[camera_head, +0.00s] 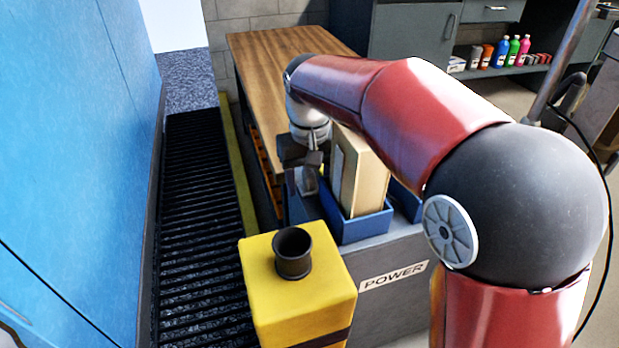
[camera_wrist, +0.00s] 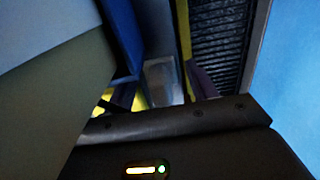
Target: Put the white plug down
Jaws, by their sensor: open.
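My gripper (camera_head: 302,160) is pointing down beside a tall cardboard box, at the left end of the grey POWER unit. Its jaws are open. A pale grey-white block, which looks like the white plug (camera_head: 309,182), shows just below the fingers. In the wrist view the plug (camera_wrist: 163,78) lies between the two dark fingertips, apart from the right one; contact with the left one is unclear. What the plug rests on is hidden, and the wrist view is dark.
The cardboard box (camera_head: 360,178) stands in a blue bin (camera_head: 360,228) close to my gripper's right. A yellow post (camera_head: 298,300) with a black cup (camera_head: 292,254) stands in front. A wooden bench (camera_head: 270,75) lies behind. A black grating (camera_head: 198,220) runs along the left.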

